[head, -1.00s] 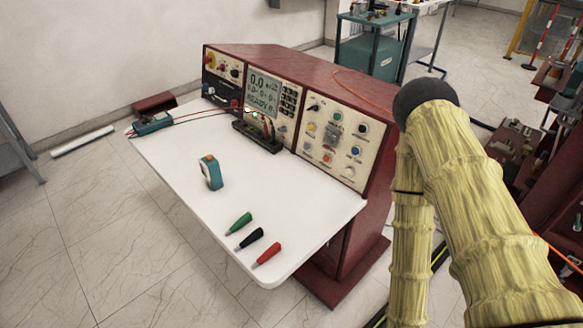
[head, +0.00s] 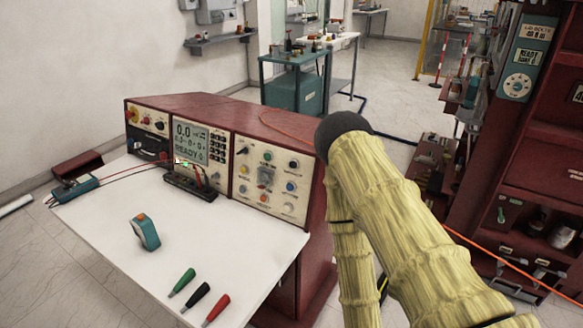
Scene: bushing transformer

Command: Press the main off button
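The red control console (head: 215,105) stands at the back of a white worktop. Its left panel (head: 147,125) carries a red-and-yellow knob (head: 131,115) and other small controls. The labels are too small to read, so I cannot tell which is the main off button. My sleeved yellow arm rises at the right, in front of the console's right side. My gripper is not in view.
The white worktop (head: 120,225) bears a teal device (head: 145,232), green, black and red probes (head: 200,297), a black terminal strip (head: 188,183) and a teal meter (head: 76,188) with leads. A dark red cabinet (head: 535,130) stands at the right.

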